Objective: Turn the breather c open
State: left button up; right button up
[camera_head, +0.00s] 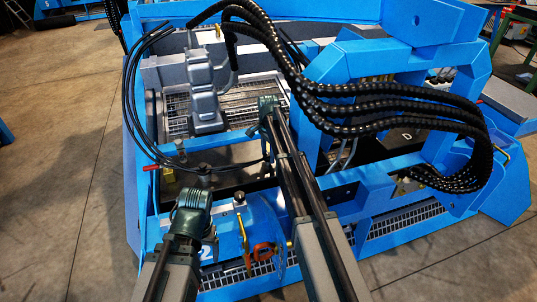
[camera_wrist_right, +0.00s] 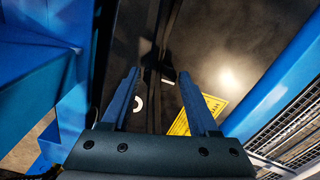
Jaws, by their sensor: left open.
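I cannot pick out breather c for certain. A white curved mark (camera_wrist_right: 139,103), possibly a letter C, shows on a dark surface between my fingers in the right wrist view. A dark panel marked D (camera_head: 406,136) shows at the right in the head view. My right gripper (camera_wrist_right: 157,80) is open, its two fingers apart with nothing between them. In the head view my right gripper (camera_head: 268,104) reaches into the blue frame (camera_head: 225,157), beside the grey mesh. My left gripper (camera_head: 192,205) is low at the left, over the frame's front edge; its fingertips are hard to make out.
Thick black hoses (camera_head: 390,105) arch over the right half of the frame. A grey cast housing (camera_head: 204,95) stands behind my left gripper. An orange-red fitting (camera_head: 263,251) is at the front. A yellow label (camera_wrist_right: 205,112) lies by my right finger.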

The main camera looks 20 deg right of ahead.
grip_shut()
